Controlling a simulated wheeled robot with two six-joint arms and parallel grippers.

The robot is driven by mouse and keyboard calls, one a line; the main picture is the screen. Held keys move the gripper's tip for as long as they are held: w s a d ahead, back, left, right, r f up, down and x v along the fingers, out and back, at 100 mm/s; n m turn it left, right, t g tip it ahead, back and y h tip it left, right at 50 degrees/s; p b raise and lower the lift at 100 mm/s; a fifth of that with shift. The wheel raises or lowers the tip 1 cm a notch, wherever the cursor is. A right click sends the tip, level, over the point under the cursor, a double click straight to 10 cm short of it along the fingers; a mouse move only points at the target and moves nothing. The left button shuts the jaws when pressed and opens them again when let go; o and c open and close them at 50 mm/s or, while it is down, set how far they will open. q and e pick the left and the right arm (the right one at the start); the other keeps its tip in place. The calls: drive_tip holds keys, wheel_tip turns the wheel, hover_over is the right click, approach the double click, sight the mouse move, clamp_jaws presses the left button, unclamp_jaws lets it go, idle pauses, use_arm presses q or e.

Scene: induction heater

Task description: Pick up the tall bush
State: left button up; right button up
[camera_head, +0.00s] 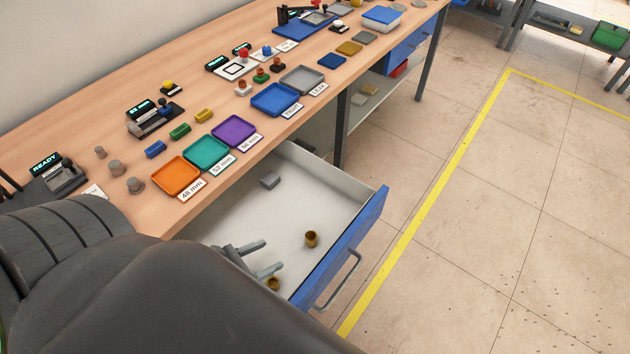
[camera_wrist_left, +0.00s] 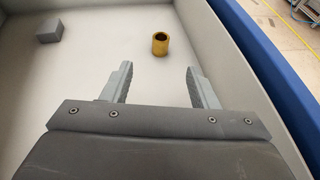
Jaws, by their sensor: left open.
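Two brass-coloured bushes lie in the open drawer (camera_head: 225,226). One bush (camera_head: 311,239) stands upright near the drawer front and looks the taller. In the left wrist view this bush (camera_wrist_left: 160,44) shows its open top, beyond the fingertips and roughly centred between them. The other bush (camera_head: 273,284) is nearer, beside my left gripper, and partly hidden; I cannot judge its height. My left gripper (camera_head: 273,253) is open and empty over the drawer, apart from the upright bush. It also shows in the left wrist view (camera_wrist_left: 158,68). My right gripper is not in view.
A grey block (camera_head: 270,181) lies farther back in the drawer. The blue drawer front (camera_head: 345,245) and pale walls enclose the space. The workbench (camera_head: 150,220) above holds coloured trays, small parts and devices. The drawer floor between block and bush is clear.

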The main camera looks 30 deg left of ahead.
use_arm(q)
drive_tip(key=p, duration=0.2)
approach(314, 235)
drive_tip(key=x, duration=0.5)
drive_tip(key=shift+r, duration=0.25)
drive_tip(key=shift+f+x, duration=0.2)
drive_tip(key=shift+x, duration=2.8)
drive_tip(key=shift+s, duration=0.15)
drive_tip(key=c, duration=1.1)
